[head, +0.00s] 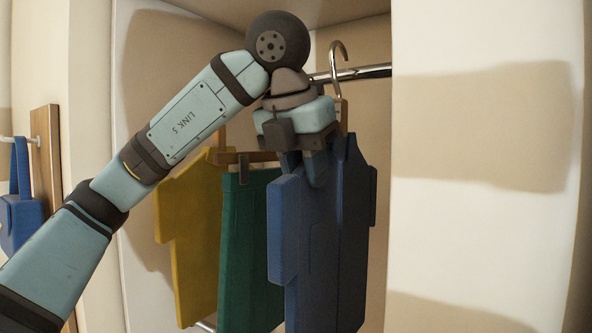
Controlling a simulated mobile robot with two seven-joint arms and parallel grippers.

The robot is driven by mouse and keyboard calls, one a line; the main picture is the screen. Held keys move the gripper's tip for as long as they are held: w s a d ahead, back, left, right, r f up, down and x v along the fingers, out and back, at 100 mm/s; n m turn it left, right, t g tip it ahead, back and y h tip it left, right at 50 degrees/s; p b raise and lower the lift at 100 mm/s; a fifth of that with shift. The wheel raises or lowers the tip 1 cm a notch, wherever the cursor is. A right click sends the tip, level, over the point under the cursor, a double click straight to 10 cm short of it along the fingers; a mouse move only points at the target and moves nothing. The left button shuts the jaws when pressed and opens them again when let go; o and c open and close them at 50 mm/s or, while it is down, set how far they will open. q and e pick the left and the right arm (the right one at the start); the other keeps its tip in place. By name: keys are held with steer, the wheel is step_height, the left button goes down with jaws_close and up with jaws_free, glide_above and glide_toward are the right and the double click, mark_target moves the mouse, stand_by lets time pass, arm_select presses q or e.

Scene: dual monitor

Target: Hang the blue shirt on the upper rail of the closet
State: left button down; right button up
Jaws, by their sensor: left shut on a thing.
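My left gripper (304,168) points down in front of the closet rail and is shut at the top of the blue shirt (308,245). The shirt hangs upright below the fingers; its hanger and hook are hidden behind the gripper, so I cannot tell whether it touches the rail. The upper rail (366,72) runs behind my wrist and shows to its right. A metal hook (338,50) sits over the rail, above a darker blue garment (354,250) close on the right of the blue shirt. My right gripper is not in view.
A yellow shirt (188,240) and green trousers (248,250) hang left of the blue shirt, close to it. The closet's white right panel (480,230) stands near the garments. A blue bag (22,215) hangs at far left. Part of a lower rail (205,326) shows.

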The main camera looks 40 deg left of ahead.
arm_select(q)
steer(key=shift+w+a+f+b, duration=0.1)
steer(key=shift+w+f+b, duration=0.25)
steer(key=shift+w, duration=0.3)
steer(key=shift+w+d+f+b, duration=0.1)
steer(key=shift+w+f+b, duration=0.15)
steer(key=shift+w, duration=0.4)
steer(key=shift+w+a+f+b, duration=0.1)
steer(key=shift+w+f+b, duration=0.25)
steer(key=shift+w, duration=0.3)
steer(key=c, duration=0.8)
jaws_free()
steer(key=shift+f, duration=0.1)
steer(key=shift+c, duration=0.2)
steer(key=v, duration=1.4)
steer(key=shift+w, duration=0.15)
